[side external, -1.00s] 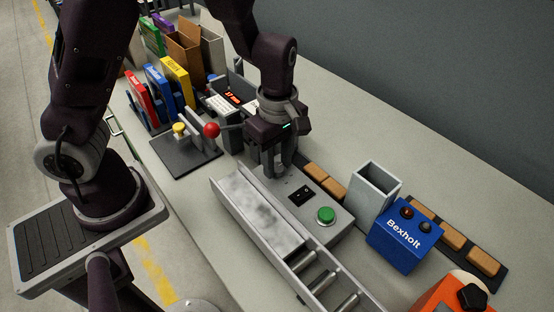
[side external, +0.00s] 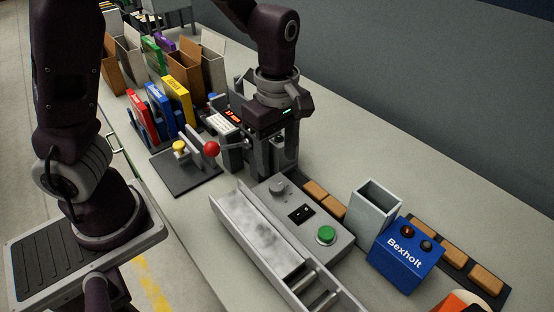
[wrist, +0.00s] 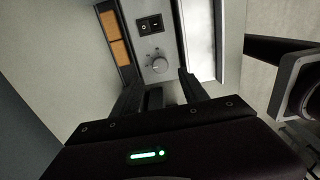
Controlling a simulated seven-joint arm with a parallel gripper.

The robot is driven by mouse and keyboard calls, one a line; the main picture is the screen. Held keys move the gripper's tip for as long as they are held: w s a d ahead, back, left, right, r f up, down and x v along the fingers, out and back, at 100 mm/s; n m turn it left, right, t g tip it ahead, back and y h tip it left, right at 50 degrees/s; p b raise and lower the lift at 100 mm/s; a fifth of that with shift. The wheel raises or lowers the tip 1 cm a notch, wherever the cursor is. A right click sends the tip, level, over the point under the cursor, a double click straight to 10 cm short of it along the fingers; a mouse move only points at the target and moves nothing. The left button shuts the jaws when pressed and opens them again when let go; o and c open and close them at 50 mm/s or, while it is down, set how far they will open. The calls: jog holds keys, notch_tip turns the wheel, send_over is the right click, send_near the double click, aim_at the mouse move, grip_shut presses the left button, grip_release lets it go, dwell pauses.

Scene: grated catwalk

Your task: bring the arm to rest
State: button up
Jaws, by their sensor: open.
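My gripper (side external: 273,158) hangs pointing down in the side view, above the back end of a grey control box. Its fingers are apart with nothing between them; they also show in the wrist view (wrist: 165,95). The control box (side external: 290,208) carries a round grey knob (side external: 277,187), a black rocker switch (side external: 301,213) and a green button (side external: 326,234). In the wrist view the knob (wrist: 159,63) lies just beyond the fingertips, apart from them, with the switch (wrist: 150,24) above it. Whether the fingers touch anything behind the box is hidden.
A metal chute with rollers (side external: 258,232) runs beside the box. A red-balled lever (side external: 212,149) and a yellow knob (side external: 180,147) stand to the left. A grey bin (side external: 374,212) and blue Bexholt box (side external: 404,254) stand right. Binders and cartons fill the back left.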

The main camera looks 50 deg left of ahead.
jog(key=s+a+r+m+t, duration=0.2)
jog(key=s+r+m, duration=0.4)
jog(key=s+m, duration=0.2)
jog(key=s+a+r+m+t, duration=0.2)
jog(key=s+r+m+t, duration=0.1)
jog(key=s+r+m, duration=0.4)
jog(key=m, duration=0.3)
jog(key=shift+s+a+r+t, duration=0.15)
jog(key=shift+s+a+t, duration=0.15)
jog(key=shift+s, duration=0.1)
